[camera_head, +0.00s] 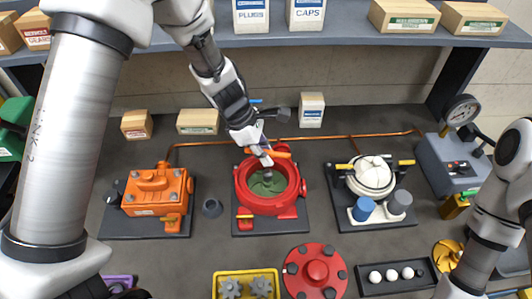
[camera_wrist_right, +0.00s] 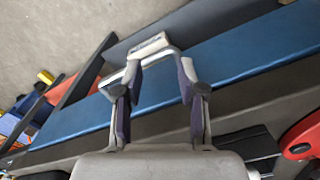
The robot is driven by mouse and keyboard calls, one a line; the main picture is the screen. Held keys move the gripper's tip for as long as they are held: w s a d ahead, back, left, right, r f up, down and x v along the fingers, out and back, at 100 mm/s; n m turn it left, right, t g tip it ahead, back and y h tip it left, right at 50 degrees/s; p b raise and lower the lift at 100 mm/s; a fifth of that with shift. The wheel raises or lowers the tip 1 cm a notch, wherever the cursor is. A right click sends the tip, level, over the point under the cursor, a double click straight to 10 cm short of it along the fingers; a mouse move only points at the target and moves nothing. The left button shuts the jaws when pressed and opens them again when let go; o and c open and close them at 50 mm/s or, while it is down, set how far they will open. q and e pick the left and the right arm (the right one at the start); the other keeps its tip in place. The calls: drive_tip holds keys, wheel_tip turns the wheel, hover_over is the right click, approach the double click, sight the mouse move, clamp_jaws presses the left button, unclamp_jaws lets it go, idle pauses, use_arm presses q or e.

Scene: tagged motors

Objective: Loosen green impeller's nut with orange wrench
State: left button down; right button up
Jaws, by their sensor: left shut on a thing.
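The green impeller (camera_head: 266,188) sits inside the round red pump housing (camera_head: 243,200) at the middle of the table. My left gripper (camera_head: 262,152) reaches down over the housing and is shut on the orange wrench (camera_head: 280,154).
An orange motor (camera_head: 155,192) stands left and a white pump (camera_head: 372,176) right, each on a dark plate. A red flanged cover (camera_head: 315,272), yellow gear tray (camera_head: 230,272) and ball tray (camera_head: 395,274) lie in front. A gauge unit (camera_head: 450,160) stands far right. A shelf with boxes spans the back.

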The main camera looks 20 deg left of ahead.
idle(0.3)
use_arm(q)
drive_tip(key=shift+f+b, duration=0.45)
drive_tip(key=shift+b, duration=0.1)
drive_tip(key=n+b, duration=0.1)
drive_tip(key=n+t+b, duration=0.1)
drive_tip(key=b, duration=0.1)
drive_tip(key=n+b, duration=0.1)
drive_tip(key=shift+s+f+n+t+y, duration=0.1)
drive_tip(key=shift+f+n+t+y, duration=0.2)
drive_tip(key=shift+n+t, duration=0.1)
drive_tip(key=shift+r+n+b, duration=0.1)
drive_tip(key=shift+n+b, duration=0.2)
drive_tip(key=shift+b, duration=0.1)
drive_tip(key=shift+r, duration=0.15)
